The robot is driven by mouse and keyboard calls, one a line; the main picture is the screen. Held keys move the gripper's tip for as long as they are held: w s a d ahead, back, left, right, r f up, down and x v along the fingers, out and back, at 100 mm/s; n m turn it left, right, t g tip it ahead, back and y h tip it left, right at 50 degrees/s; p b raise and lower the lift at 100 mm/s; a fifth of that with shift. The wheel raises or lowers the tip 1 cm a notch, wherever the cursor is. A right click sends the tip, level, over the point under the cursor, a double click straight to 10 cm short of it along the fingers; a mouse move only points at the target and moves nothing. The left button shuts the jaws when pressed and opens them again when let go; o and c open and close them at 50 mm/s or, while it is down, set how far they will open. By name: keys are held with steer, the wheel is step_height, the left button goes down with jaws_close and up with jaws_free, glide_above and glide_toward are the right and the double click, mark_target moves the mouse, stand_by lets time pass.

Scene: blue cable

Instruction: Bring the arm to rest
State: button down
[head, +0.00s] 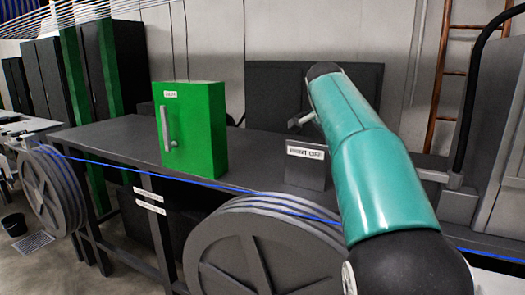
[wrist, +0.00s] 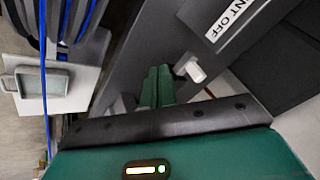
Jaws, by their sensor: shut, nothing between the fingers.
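My arm (head: 375,170) is teal and rises from the lower right in the head view, bent at a black joint near the top. My gripper (wrist: 157,82) shows in the wrist view with its two green fingers together and nothing between them. It is close to a pale round knob (wrist: 190,69) beside the "PRINT OFF" sign (wrist: 228,18); I cannot tell whether they touch. In the head view I cannot make out the fingers. The "PRINT OFF" box (head: 305,170) stands on the dark bench, left of my arm.
A green box with a handle (head: 205,135) stands on the dark bench (head: 100,135). A blue cable (head: 130,168) runs along the bench front past large grey wheels (head: 265,250). A dark panel and an orange ladder (head: 437,90) are behind. Bench space left of the green box is clear.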

steer(key=s+a+f+n+y, duration=0.1)
steer(key=s+f+n, duration=0.4)
steer(key=s, duration=0.7)
steer(key=s+a+f+n+y, duration=0.1)
steer(key=s+a+f+n, duration=0.3)
steer(key=s+f, duration=0.5)
steer(key=s+a+f+n+y, duration=0.1)
steer(key=s+f+n, duration=0.5)
steer(key=s, duration=0.9)
steer(key=shift+a+f+y, duration=0.3)
steer(key=shift+a+f, duration=0.45)
steer(key=shift+s+d, duration=0.1)
steer(key=shift+d, duration=0.1)
